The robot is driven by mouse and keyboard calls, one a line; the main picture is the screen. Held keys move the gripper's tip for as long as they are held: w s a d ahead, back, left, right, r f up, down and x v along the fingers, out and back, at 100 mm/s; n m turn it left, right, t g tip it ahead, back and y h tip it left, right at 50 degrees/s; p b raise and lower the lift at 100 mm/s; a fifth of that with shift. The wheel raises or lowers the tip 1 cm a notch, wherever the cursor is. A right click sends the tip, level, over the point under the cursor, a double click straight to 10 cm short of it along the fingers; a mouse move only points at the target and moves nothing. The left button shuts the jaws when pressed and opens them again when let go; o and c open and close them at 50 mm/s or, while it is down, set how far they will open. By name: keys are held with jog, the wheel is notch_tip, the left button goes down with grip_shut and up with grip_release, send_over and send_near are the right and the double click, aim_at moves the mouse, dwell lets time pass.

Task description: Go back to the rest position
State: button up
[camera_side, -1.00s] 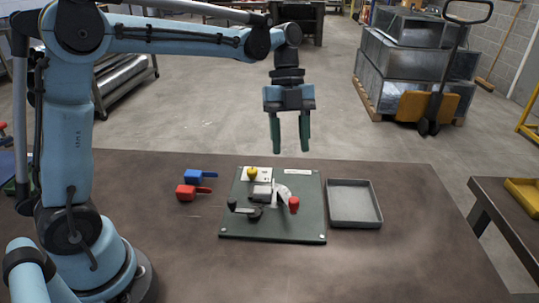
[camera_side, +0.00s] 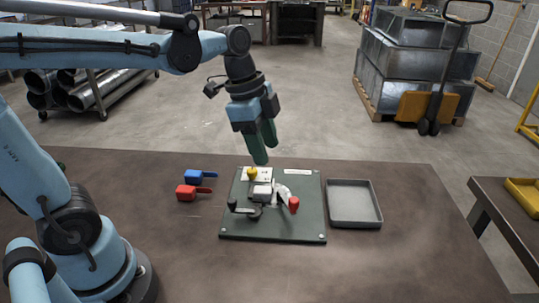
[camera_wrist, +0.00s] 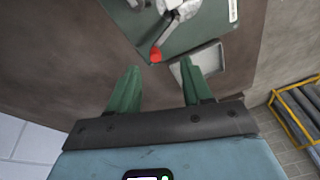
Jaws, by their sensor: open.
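My gripper (camera_side: 264,145) hangs in the air above the back of the green board (camera_side: 237,225) in the side view, tilted, with its green fingers overlapping each other from this angle. In the wrist view my gripper (camera_wrist: 156,90) shows two green fingers spread apart with nothing between them. The board carries a small device with a red knob (camera_side: 293,205), a yellow knob (camera_side: 252,171) and a black-handled crank (camera_side: 245,209). The red knob also shows in the wrist view (camera_wrist: 156,55), beyond the fingers.
A blue-handled tool (camera_side: 198,176) and a red-handled tool (camera_side: 190,192) lie left of the board. An empty grey tray (camera_side: 354,221) sits to its right. The brown table (camera_side: 400,270) is clear in front. A side bench with a yellow bin (camera_side: 525,195) stands at the right.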

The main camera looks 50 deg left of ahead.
jog(key=s+a+f+n+t+y, duration=0.1)
jog(key=s+n+t, duration=0.4)
jog(key=n, duration=0.7)
notch_tip(320, 180, down, 2)
jog(key=shift+a+f+y, duration=0.25)
jog(key=shift+a+y, duration=0.15)
jog(key=shift+a, duration=0.2)
